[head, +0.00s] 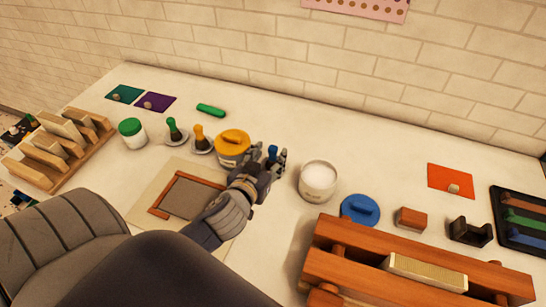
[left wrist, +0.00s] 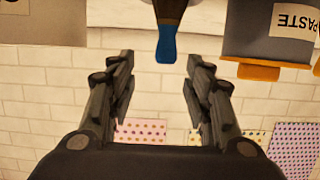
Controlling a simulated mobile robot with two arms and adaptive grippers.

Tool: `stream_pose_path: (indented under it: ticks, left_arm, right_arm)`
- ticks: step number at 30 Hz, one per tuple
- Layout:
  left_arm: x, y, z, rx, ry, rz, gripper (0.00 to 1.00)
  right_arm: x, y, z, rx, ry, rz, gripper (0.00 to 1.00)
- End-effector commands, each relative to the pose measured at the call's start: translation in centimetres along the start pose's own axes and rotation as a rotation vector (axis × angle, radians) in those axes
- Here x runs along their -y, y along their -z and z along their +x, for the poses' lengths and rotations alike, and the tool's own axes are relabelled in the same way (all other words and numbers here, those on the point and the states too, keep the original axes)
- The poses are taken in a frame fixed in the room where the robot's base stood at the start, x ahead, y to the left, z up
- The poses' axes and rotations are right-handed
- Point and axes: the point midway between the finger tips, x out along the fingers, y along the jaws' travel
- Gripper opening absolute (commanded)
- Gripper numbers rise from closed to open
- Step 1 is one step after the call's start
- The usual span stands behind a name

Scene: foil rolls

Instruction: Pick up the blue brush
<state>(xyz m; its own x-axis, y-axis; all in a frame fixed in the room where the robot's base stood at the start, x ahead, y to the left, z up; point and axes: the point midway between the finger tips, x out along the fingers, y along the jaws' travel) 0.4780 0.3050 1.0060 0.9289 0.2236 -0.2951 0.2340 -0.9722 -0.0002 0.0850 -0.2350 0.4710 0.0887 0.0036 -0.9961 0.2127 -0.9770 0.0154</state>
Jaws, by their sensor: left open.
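The blue brush (head: 272,152) stands upright on the worktop, partly hidden by my left gripper (head: 272,163). In the left wrist view the blue brush (left wrist: 167,44) shows at the top centre, in line with the gap between the two fingers of my left gripper (left wrist: 158,60). That gripper is open, with a finger on each side of the gap and clear space between each finger and the brush. I cannot tell whether the brush is between the fingertips or just beyond them. My right gripper is not in view.
A yellow-lidded jar (head: 232,142) stands close left of my gripper, and an open white jar (head: 318,180) stands to its right. A wooden rack (head: 410,262) fills the front right. The back of the worktop is mostly clear.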

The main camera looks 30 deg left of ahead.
Motion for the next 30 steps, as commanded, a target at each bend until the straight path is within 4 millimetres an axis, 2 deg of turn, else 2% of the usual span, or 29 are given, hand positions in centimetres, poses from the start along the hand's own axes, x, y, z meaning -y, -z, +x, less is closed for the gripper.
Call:
stream_pose_path:
  ticks: [5, 15, 25, 26, 30]
  left_arm:
    - [0.2, 0.0, 1.0, 0.001, 0.0, 0.003, 0.47]
    - [0.7, -0.2, 4.9, 0.0, -0.001, 0.001, 0.47]
    - [0.7, -0.4, 5.4, 0.001, -0.001, 0.0, 0.47]
    - [0.7, -0.4, 5.4, 0.001, -0.001, 0.0, 0.42]
    - [0.7, -0.4, 5.4, 0.001, -0.001, 0.0, 0.1]
  right_arm:
    - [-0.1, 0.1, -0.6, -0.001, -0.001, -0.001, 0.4]
    - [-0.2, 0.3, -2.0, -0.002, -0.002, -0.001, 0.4]
    - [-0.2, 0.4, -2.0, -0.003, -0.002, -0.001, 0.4]
    - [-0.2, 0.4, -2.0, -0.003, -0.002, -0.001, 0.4]
    - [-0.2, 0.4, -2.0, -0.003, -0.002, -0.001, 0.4]
